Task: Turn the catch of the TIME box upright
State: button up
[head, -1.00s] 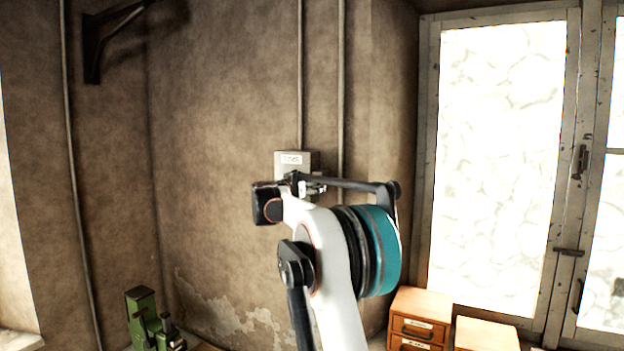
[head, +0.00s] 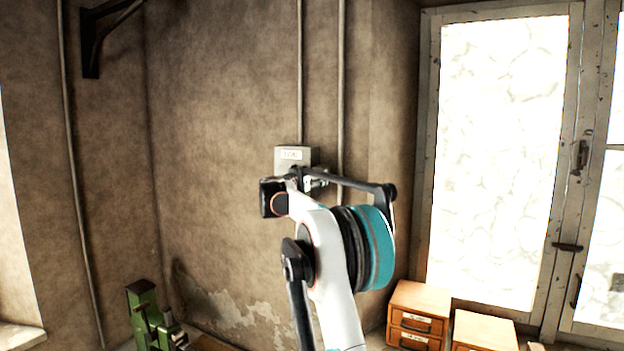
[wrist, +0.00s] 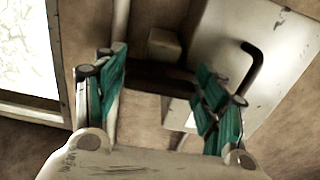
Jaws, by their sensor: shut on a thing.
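The TIME box (head: 281,158) is a small grey box with a pale label, mounted on the wall just beyond my gripper in the head view. In the wrist view a pale box face (wrist: 232,42) fills the upper right, with a black bent rod on it. My gripper (wrist: 160,80) has its two teal-padded fingers on either side of a dark bar (wrist: 158,77), which looks like the catch. The bar spans crosswise between the pads. Its exact tilt on the box is hard to tell. In the head view my wrist and arm hide the box's lower part and the catch.
Two thin pipes run up the wall by the box. A bright window (head: 500,160) stands to the right. Wooden drawer units (head: 418,298) sit below it, and a green machine (head: 150,318) stands at lower left. The wall left of the box is clear.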

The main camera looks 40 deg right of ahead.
jog(key=n+b, duration=0.2)
jog(key=n, duration=0.2)
jog(key=shift+n, duration=0.3)
jog(key=n+b, duration=0.1)
jog(key=n, duration=0.3)
jog(key=shift+n, duration=0.3)
jog(key=n, duration=0.4)
jog(key=shift+b, duration=0.35)
jog(key=shift+r+n, duration=0.1)
jog(key=shift+n, duration=2.2)
jog(key=o, duration=0.9)
jog(key=shift+c, duration=0.2)
